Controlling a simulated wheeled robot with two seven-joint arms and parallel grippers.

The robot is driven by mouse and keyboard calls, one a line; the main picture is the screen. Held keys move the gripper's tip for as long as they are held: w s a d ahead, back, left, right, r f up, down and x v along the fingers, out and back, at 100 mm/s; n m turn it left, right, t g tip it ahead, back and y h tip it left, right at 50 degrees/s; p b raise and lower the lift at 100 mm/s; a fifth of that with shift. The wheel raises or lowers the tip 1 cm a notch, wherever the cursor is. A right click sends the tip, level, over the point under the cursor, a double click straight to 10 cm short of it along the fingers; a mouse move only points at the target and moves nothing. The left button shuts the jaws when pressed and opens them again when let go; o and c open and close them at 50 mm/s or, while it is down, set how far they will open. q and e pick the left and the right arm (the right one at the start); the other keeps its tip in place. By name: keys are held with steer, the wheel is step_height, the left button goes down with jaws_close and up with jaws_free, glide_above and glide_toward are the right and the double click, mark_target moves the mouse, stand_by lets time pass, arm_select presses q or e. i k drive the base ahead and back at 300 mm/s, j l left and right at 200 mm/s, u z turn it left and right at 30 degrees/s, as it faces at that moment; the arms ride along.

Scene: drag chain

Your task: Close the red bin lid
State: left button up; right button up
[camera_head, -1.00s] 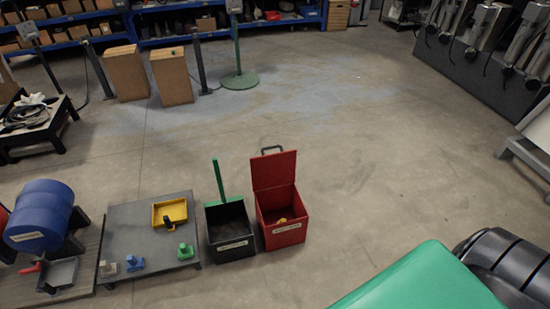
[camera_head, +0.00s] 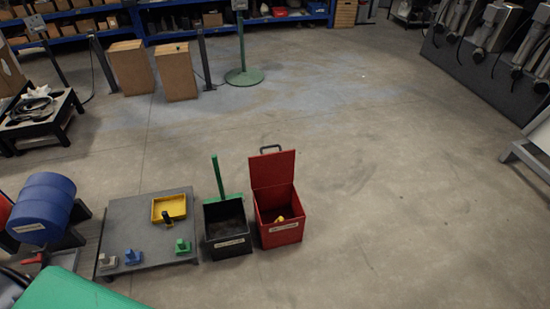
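The red bin (camera_head: 279,231) stands on the floor near the middle of the picture, with a white label on its front. Its red lid (camera_head: 272,168) stands up, open, at the back edge, with a dark handle (camera_head: 270,149) on top. A small yellow object (camera_head: 281,219) shows inside the bin. Neither of my grippers is in view.
Further left are a low grey platform (camera_head: 130,215) with a yellow tray (camera_head: 171,203), and a blue drum (camera_head: 45,208). The floor to the right is clear.

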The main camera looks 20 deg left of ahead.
mark_target(267, 170)
steer(key=i+l+z, duration=0.25)
steer(key=i+z, duration=0.6)
steer(key=i, duration=0.15)
steer(key=i+z, duration=0.45)
steer(key=i+u, duration=0.4)
steer(key=i, duration=0.2)
steer(key=i+u, duration=0.45)
steer(key=i, duration=0.15)
steer(key=i+l+u, duration=0.4)
steer(key=i, duration=0.15)
steer(key=i+j+u, duration=0.35)
steer(key=i, duration=0.5)
steer(key=i+l+u, duration=0.1)
steer(key=i+u, duration=0.25)
steer(key=i, duration=0.45)
steer(key=i+l+u, duration=0.25)
steer(key=i, duration=0.25)
steer(key=i+l+u, duration=0.15)
steer(key=i+u, duration=0.15)
steer(key=i, duration=0.15)
steer(key=u, duration=1.85)
